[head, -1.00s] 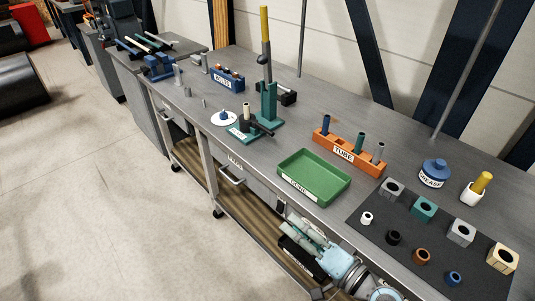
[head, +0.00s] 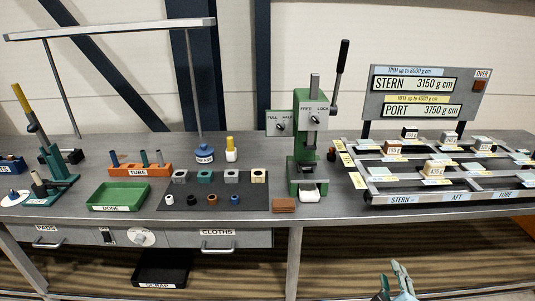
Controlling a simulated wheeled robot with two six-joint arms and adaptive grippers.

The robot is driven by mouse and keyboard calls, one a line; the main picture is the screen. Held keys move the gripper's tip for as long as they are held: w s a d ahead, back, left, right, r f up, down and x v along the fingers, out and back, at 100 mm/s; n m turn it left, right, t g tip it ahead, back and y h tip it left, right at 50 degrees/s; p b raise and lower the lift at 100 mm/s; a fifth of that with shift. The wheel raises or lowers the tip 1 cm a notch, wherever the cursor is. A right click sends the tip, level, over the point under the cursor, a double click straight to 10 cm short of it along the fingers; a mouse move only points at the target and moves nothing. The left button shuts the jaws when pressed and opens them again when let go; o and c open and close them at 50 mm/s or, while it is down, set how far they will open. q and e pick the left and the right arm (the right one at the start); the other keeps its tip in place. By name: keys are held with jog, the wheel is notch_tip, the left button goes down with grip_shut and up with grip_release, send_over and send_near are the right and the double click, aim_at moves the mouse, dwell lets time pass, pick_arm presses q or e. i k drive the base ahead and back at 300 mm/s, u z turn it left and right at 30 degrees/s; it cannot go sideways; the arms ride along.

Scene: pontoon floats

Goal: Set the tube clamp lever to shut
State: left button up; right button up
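A teal stand (head: 62,183) with a yellow-topped lever (head: 20,98) is at the far left of the bench in the head view. It looks like the tube clamp, but I read no clamp label on it. Its lever stands up and leans left in this wide view. A short, pale-topped piece (head: 37,178) is at its front; whether the jaws touch it is too small to tell. My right gripper (head: 391,283) is at the bottom edge, low in front of the bench, far from the stand. Its fingers look apart and empty. My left gripper is not in view.
An orange TUBE rack (head: 140,171), a green DONE tray (head: 119,195) and a dark mat (head: 215,196) with several blocks and rings lie right of the stand. A green press (head: 305,150) stands mid-bench. A trim frame (head: 450,197) fills the right. A SCRAP bin (head: 161,268) is below.

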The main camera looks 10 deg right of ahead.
aim_at(49, 185)
jog(key=z, duration=0.1)
jog(key=i, duration=0.5)
jog(key=u, duration=0.65)
jog(key=i, duration=0.95)
jog(key=u, duration=1.45)
jog(key=i, duration=0.7)
jog(key=u, duration=0.85)
